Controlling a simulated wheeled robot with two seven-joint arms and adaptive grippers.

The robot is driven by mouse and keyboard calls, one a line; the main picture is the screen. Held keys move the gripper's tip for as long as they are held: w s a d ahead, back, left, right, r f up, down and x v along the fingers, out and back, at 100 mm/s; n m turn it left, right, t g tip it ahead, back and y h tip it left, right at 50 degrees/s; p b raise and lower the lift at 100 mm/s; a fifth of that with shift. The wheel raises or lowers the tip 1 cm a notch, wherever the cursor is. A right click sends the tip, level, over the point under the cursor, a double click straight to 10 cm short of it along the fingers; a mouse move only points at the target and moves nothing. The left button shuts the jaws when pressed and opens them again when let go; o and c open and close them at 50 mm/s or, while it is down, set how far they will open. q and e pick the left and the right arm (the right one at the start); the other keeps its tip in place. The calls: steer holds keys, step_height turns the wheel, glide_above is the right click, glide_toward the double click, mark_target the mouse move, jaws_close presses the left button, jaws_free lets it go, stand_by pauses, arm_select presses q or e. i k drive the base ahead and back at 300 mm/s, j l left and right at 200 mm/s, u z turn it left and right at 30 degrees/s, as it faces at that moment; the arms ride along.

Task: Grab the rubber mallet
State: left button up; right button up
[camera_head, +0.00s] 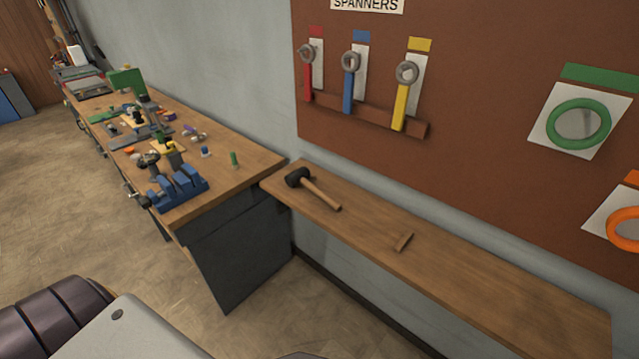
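The rubber mallet (315,189) lies on its side on the wooden wall shelf (470,280), near the shelf's left end. Its black head (298,177) is at the left, and its wooden handle points toward the lower right. Nothing covers it. Neither of my grippers shows in the head view; a dark ribbed part and a grey panel of my own body fill the lower left corner.
A small wooden block (403,241) lies on the shelf right of the mallet. A cluttered workbench with a blue vise (180,190) stands at the left. Red, blue and yellow spanners (401,105) and green and orange rings (578,124) hang on the brown board above.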

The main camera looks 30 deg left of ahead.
mark_target(301, 176)
steer(key=i+j+z, duration=0.15)
steer(key=j, duration=0.6)
steer(key=i+j+z, duration=0.1)
steer(key=j, duration=0.7)
steer(key=i+j+z, duration=0.15)
steer(key=j, duration=0.65)
